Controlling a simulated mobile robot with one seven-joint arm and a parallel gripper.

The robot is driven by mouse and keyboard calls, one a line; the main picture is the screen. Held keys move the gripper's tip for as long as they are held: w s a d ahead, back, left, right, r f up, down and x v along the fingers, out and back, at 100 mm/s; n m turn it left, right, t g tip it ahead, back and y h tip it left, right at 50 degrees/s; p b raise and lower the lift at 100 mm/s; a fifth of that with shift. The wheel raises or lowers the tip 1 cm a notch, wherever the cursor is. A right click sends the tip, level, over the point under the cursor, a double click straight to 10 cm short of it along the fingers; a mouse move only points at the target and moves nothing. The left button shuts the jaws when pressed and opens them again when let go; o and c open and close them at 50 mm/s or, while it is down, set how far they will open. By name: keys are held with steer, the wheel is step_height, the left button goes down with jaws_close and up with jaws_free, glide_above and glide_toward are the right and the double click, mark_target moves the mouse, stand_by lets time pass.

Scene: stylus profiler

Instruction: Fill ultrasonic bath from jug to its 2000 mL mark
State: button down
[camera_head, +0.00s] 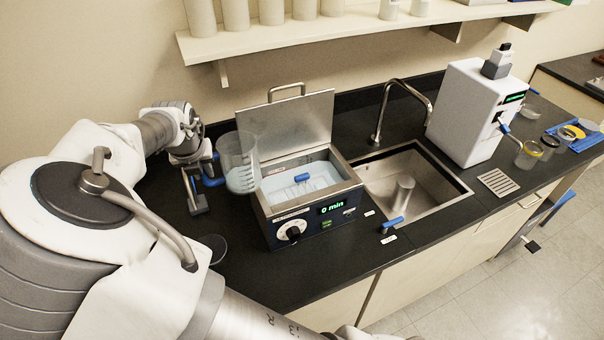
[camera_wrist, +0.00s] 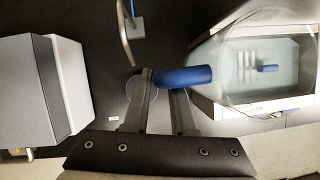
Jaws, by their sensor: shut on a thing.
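The clear jug (camera_head: 238,150) has graduation marks and a little pale liquid near its bottom. It is beside and partly over the left rim of the ultrasonic bath (camera_head: 290,215), looking close to upright. My gripper (camera_head: 200,184) is shut on the jug's blue handle (camera_wrist: 183,76). The jug also shows in the wrist view (camera_wrist: 222,45), overlapping the bath (camera_wrist: 262,65). The bath's lid (camera_head: 290,125) is open, and pale liquid with a blue-handled basket (camera_head: 302,178) shows inside. The display reads 0 min. The bath's 2000 mL mark is too small to tell.
A sink (camera_head: 415,185) with a curved tap (camera_head: 395,100) lies right of the bath. A white instrument (camera_head: 475,112) stands beyond it. A round dark disc (camera_head: 213,247) lies on the counter left of the bath. A shelf (camera_head: 330,32) with containers hangs above.

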steer(key=shift+r, duration=2.55)
